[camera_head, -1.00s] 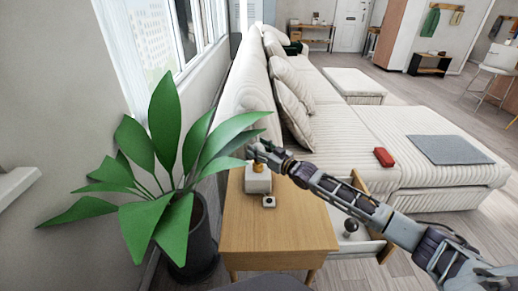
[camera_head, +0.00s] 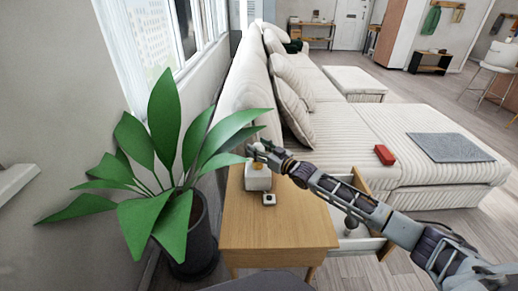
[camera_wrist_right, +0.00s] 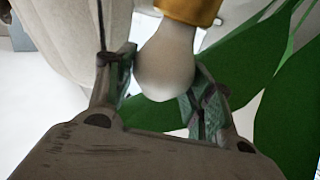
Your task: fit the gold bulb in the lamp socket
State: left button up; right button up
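A white, block-shaped lamp base (camera_head: 258,183) stands on the wooden side table, with gold showing at its top (camera_head: 258,167). My right gripper (camera_head: 256,152) is directly above it. In the right wrist view, a bulb with pale glass (camera_wrist_right: 165,70) and a gold cap (camera_wrist_right: 190,10) sits between the fingers of my right gripper (camera_wrist_right: 162,88). The fingers appear to touch the glass on both sides. The cap points away from the palm. Whether the cap is inside the socket cannot be told. My left gripper is not in view.
A small white item (camera_head: 269,199) lies on the side table (camera_head: 280,230). An open drawer (camera_head: 358,244) holds a grey round object (camera_head: 350,222). A large plant (camera_head: 165,130) crowds the left. A sofa (camera_head: 350,130) with a red item (camera_head: 384,154) stands behind.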

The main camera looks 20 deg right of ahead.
jog(key=o, duration=0.4)
jog(key=shift+c, duration=0.2)
jog(key=shift+s+d, duration=0.1)
jog(key=shift+s, duration=0.05)
jog(key=v, duration=1.1)
jog(key=shift+s, duration=0.3)
dwell(0.4)
jog(key=shift+r, duration=0.1)
jog(key=shift+d, duration=0.1)
dwell(0.9)
